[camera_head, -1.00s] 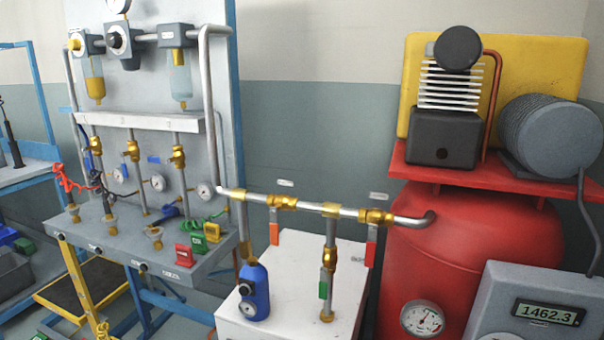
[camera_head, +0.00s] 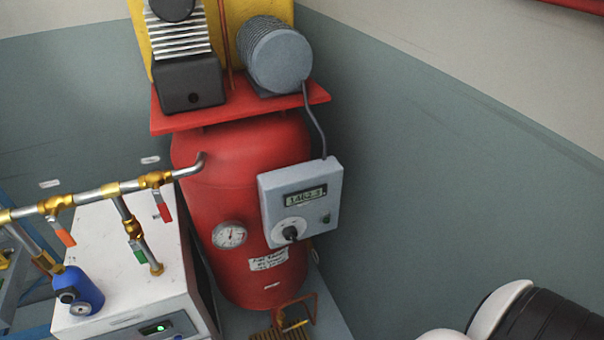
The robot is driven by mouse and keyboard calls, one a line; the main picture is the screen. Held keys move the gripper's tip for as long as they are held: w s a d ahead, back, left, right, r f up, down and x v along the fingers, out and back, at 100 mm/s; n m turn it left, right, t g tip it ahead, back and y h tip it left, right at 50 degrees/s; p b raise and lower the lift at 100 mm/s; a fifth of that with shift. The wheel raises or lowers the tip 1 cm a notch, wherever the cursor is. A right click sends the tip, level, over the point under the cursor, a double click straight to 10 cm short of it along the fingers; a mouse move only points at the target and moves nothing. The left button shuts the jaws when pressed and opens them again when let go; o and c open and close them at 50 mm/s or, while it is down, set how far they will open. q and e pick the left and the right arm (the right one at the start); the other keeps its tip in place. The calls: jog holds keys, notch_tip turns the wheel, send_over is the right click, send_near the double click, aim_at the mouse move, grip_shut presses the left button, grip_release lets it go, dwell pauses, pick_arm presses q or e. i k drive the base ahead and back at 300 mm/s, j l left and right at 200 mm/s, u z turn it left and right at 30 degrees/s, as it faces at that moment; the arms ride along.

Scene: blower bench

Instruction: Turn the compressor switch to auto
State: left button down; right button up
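The compressor is a red tank (camera_head: 225,175) with a black and finned pump and a grey motor (camera_head: 275,58) on top. A grey control box (camera_head: 301,205) is on the tank's right side, with a digital display (camera_head: 306,195) whose digits are hard to read. The switch, a black knob (camera_head: 291,233) on a pale round dial, sits below the display. Its setting is too small to read. A part of my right arm, white and black, shows at the bottom right, well apart from the box. Neither gripper is in view.
A pressure gauge (camera_head: 229,235) is on the tank's front, left of the control box. A white cabinet (camera_head: 120,262) with brass-valved pipes (camera_head: 60,203) and a blue filter (camera_head: 77,292) stands on the left. Clear floor and grey wall lie to the right.

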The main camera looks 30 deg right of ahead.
aim_at(289, 233)
jog(key=z, duration=1.05)
